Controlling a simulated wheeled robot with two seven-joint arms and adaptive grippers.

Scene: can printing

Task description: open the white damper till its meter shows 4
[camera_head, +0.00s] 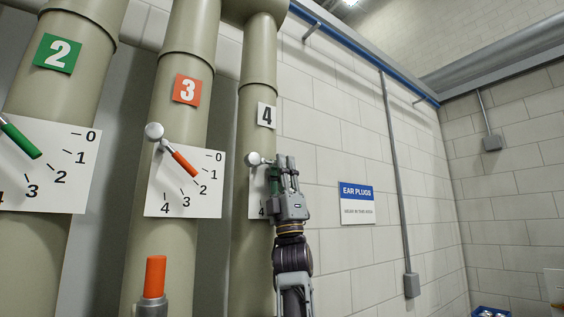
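The white damper's pipe (257,120) carries a white tag with a 4 (266,115). Its round pale pivot knob (254,159) shows, with a short stub running right toward my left gripper (284,164). Its white meter plate (256,192) is mostly hidden behind the gripper; only a 4 shows at its lower edge. My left gripper points up in front of the plate's right side, with its fingers beside the stub. The lever's handle is hidden, so I cannot tell the reading or whether the fingers grip it. My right gripper is out of view.
To the left are the orange lever (185,163) on plate 3 and the green lever (24,140) on plate 2. An orange cylinder (155,276) on a grey base stands below. Right of my arm is bare wall with an ear plugs sign (357,204) and a conduit (397,180).

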